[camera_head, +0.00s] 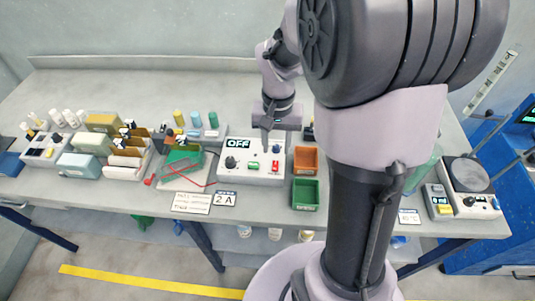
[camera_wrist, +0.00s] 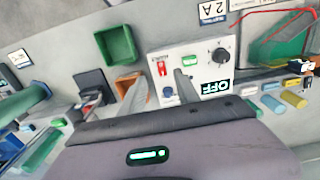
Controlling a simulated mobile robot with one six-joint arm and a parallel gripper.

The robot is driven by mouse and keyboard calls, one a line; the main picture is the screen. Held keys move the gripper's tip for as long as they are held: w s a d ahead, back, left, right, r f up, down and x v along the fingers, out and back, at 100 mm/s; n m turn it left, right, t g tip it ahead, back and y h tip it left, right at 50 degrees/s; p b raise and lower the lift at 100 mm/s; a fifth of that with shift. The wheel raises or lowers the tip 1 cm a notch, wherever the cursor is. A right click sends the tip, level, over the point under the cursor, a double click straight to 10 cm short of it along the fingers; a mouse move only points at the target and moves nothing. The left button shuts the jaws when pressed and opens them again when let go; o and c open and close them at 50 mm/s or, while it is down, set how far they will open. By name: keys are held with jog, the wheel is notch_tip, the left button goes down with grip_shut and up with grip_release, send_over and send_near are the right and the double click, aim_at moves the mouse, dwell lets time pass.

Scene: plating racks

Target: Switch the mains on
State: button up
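A white power unit (camera_head: 240,172) stands on the bench, its dark display (camera_head: 238,143) reading OFF. In the head view its panel has a black knob, a green button (camera_head: 253,166), a red switch (camera_head: 276,166) and a blue button (camera_head: 276,149). In the wrist view the unit is upside down, with the red switch (camera_wrist: 163,68) under a small unreadable label, and the OFF display (camera_wrist: 216,88). My gripper (camera_head: 266,148) points down above the unit. In the wrist view my gripper (camera_wrist: 160,84) is open, its fingers apart and empty, near the red switch and blue button.
An orange bin (camera_head: 306,161) and a green bin (camera_head: 306,194) stand right of the unit. Left are a green tray with red wire (camera_head: 181,160), bottles and boxes. A "2 A" card (camera_head: 225,199) lies in front. A scale (camera_head: 466,175) stands far right.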

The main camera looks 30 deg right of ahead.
aim_at(275, 170)
notch_tip(275, 170, down, 10)
jog(key=b, duration=0.3)
jog(key=shift+r, duration=0.25)
grip_shut()
